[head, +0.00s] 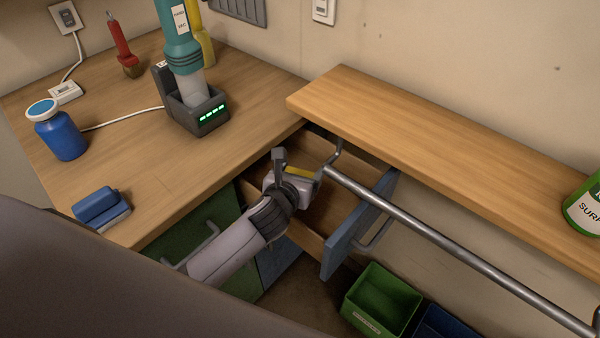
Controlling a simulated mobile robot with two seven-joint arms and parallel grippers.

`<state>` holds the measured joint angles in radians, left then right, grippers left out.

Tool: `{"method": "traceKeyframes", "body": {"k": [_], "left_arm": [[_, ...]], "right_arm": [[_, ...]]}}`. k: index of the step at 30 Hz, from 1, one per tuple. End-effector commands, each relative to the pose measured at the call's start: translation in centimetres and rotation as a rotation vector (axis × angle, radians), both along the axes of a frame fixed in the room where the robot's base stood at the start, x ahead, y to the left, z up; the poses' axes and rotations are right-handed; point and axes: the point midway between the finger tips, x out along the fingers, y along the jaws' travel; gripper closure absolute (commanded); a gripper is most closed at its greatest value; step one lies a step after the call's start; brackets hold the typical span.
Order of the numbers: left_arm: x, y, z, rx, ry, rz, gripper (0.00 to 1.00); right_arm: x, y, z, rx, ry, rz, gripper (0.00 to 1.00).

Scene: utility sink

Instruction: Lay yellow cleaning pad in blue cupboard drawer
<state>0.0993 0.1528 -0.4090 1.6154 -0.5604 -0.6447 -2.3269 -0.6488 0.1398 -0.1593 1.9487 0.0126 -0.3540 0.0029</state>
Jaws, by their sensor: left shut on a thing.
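The blue cupboard drawer (350,232) stands pulled open under the counter, with a blue front, a metal handle and a bare wooden inside. My left arm reaches over the drawer from the lower left. My left gripper (303,180) is at the drawer opening, shut on the yellow cleaning pad (299,170). Only a thin yellow strip of the pad shows; the gripper hides the rest. I cannot tell whether the pad touches the drawer bottom. My right gripper is not in view.
A metal rail (450,243) runs along the wooden shelf (430,140), close to the drawer. A blue brush (100,206), a blue jar (59,136) and a docked hand vacuum (182,55) stand on the counter. A green bin (381,299) sits on the floor.

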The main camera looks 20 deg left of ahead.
Motion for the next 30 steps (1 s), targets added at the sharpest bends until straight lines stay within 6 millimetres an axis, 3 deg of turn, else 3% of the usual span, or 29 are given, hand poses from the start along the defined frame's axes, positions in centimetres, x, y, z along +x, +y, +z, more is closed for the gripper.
{"method": "traceKeyframes", "body": {"k": [20,21,22,30], "left_arm": [[-0.2,0.0,-1.6,0.0,0.009,0.001,0.51],[-0.3,0.0,-1.7,0.0,0.011,0.001,0.1],[-0.3,0.0,-1.7,0.0,0.012,0.001,0.0],[-0.4,0.0,-1.7,-0.002,0.016,0.002,0.0]], "right_arm": [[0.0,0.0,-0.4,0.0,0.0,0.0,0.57],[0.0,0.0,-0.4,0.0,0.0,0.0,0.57],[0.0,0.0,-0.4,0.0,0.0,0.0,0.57],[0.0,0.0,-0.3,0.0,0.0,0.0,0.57]]}}
